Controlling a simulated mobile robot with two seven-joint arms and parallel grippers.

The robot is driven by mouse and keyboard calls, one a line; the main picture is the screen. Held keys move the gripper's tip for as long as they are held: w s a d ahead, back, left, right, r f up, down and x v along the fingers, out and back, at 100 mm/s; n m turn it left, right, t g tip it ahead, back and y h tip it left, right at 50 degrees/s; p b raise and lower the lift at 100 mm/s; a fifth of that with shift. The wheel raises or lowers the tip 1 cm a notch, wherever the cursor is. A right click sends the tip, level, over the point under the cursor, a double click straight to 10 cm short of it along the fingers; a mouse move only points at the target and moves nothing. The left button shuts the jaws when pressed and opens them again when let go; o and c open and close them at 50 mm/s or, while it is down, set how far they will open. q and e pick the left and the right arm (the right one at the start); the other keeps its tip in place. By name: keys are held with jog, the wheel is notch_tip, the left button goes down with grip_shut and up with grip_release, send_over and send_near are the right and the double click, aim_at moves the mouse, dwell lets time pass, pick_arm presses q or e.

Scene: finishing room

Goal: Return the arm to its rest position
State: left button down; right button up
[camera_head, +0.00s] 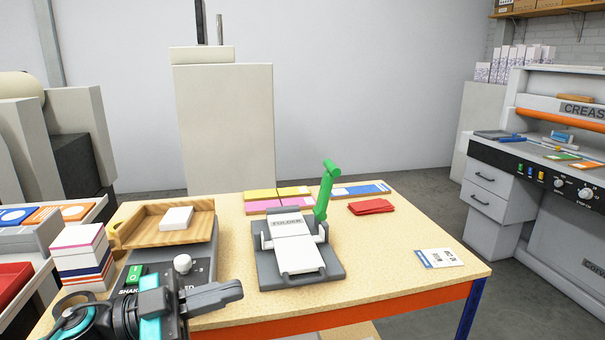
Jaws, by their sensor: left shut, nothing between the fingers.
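My left gripper (214,297) is at the lower left, over the table's front left part. It is shut and empty, its fingers pointing right. It is in front of the grey shaker machine (201,268), which has a green button and a wooden tray (203,207) on top. A white stack of cards or paper (176,218) lies in the tray. The gripper is left of and nearer than the grey folder device (334,271), whose green lever (325,190) stands up. My right gripper is not in view.
The table (390,278) has free room at its front right, beside a printed card (438,258). Red sheets (371,207) and coloured packs (263,206) lie toward the back. A stack of cards (80,258) stands at the left. A creasing machine (555,180) stands at the right.

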pick_arm(q)
jog(key=a+f+n+t+y, duration=0.4)
jog(key=f+n+t+y, duration=0.8)
jog(key=f+n, duration=0.3)
jog(key=s+a+f+n+g+y, duration=0.2)
jog(key=s+f+g+y, duration=0.3)
jog(key=s+f, duration=0.8)
notch_tip(320, 180, down, 3)
jog(key=shift+f+n+g, duration=0.15)
jog(key=shift+n+g, duration=0.25)
jog(key=shift+g, duration=0.5)
